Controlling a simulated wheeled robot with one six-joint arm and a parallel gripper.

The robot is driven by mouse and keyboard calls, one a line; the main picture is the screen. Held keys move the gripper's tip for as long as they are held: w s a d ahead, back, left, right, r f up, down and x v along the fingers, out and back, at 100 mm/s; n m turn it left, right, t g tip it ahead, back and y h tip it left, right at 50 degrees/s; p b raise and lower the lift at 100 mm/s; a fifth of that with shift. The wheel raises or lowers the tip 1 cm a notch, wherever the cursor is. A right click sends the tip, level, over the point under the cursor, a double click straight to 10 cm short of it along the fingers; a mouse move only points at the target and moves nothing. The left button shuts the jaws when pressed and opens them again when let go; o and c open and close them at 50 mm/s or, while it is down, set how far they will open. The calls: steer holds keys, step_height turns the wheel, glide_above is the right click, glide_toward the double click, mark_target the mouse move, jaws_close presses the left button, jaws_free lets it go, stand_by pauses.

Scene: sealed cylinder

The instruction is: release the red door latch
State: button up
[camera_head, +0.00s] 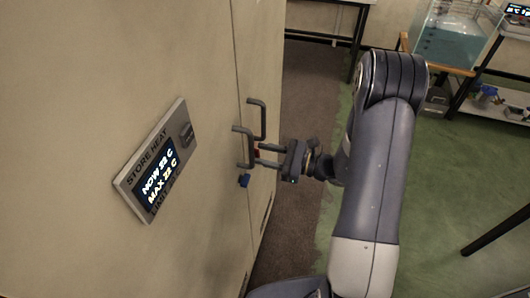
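A "STORE HEAT" display panel (155,160) is on the cabinet (90,70) at left. A water tank (450,45) on a stand and a shelf (505,98) are at back right. Green floor (460,160) at right is mostly clear.

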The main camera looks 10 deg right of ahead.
steer(key=shift+w+a, duration=0.1)
steer(key=shift+a, duration=0.05)
jaws_close()
stand_by(0.4)
steer(key=shift+m+p, duration=0.5)
steer(key=shift+m, duration=1)
jaws_free()
